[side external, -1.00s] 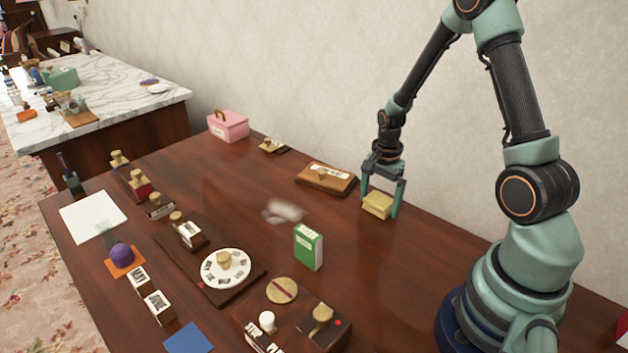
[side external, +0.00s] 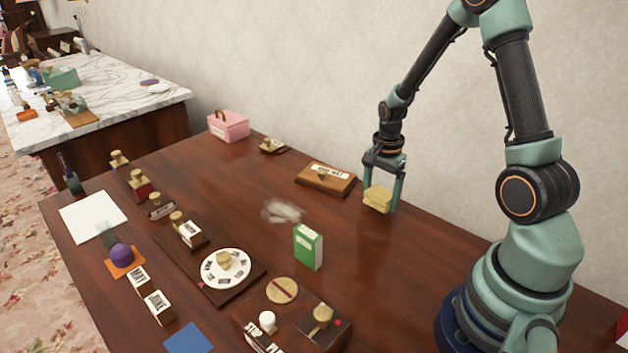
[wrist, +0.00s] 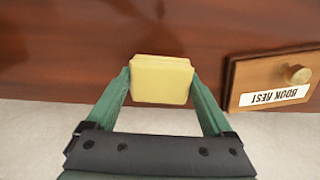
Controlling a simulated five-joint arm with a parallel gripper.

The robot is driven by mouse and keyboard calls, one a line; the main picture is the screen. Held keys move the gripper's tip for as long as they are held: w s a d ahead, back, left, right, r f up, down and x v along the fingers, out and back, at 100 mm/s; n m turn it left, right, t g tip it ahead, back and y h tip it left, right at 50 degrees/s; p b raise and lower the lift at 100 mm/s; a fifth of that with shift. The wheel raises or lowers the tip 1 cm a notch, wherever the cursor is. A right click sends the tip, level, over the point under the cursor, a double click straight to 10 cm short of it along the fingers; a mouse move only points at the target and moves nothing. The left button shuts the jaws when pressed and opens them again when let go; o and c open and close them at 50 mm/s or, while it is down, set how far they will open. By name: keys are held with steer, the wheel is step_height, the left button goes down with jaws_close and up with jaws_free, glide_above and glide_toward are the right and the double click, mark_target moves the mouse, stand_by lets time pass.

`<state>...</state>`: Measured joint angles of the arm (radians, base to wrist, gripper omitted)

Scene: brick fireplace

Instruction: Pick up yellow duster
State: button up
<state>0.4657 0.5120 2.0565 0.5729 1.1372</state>
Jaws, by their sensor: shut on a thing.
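The yellow duster (side external: 377,200) is a small pale yellow block near the wall side of the brown table. My gripper (side external: 383,202) is shut on it, one green finger on each side. In the wrist view the duster (wrist: 161,80) sits between the two fingertips (wrist: 161,83), its broad face showing. In the side view it appears at or slightly above the table top; the exact gap is hard to tell.
A wooden book rest (side external: 325,179) lies just left of the duster, and shows in the wrist view (wrist: 275,80). A green box (side external: 308,247) stands in front. A pink box (side external: 228,125) is at the far end. The table right of the duster is clear.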

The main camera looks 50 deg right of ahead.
mark_target(381, 193)
step_height(381, 193, up, 18)
stand_by(0.3)
